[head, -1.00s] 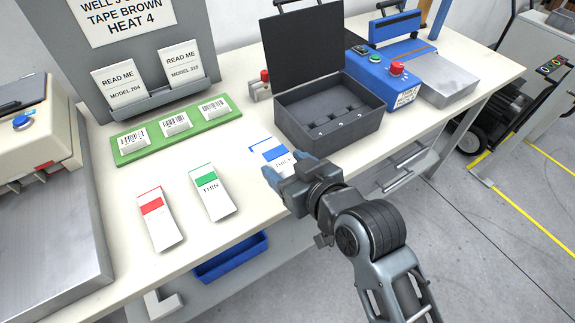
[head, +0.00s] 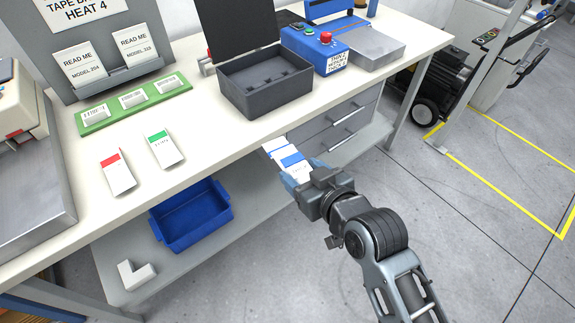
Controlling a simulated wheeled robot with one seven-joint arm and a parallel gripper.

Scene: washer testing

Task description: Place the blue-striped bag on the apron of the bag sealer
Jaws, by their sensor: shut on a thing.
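The blue-striped bag (head: 286,156) is white with a blue band. My gripper (head: 299,176) is shut on its near end. The bag sticks out beyond the fingertips, off the front edge of the table, in front of the drawers. The blue bag sealer (head: 313,50) stands at the back right of the table, with a red button on top and a white label on its front. Its grey metal apron (head: 368,46) lies to the right and looks bare. The bag and gripper are well apart from it, nearer the camera.
An open dark grey box (head: 264,84) stands on the table left of the sealer. A red-striped bag (head: 117,173) and a green-striped bag (head: 165,149) lie at left, near a green tray (head: 97,127). A blue bin (head: 191,215) sits on the lower shelf.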

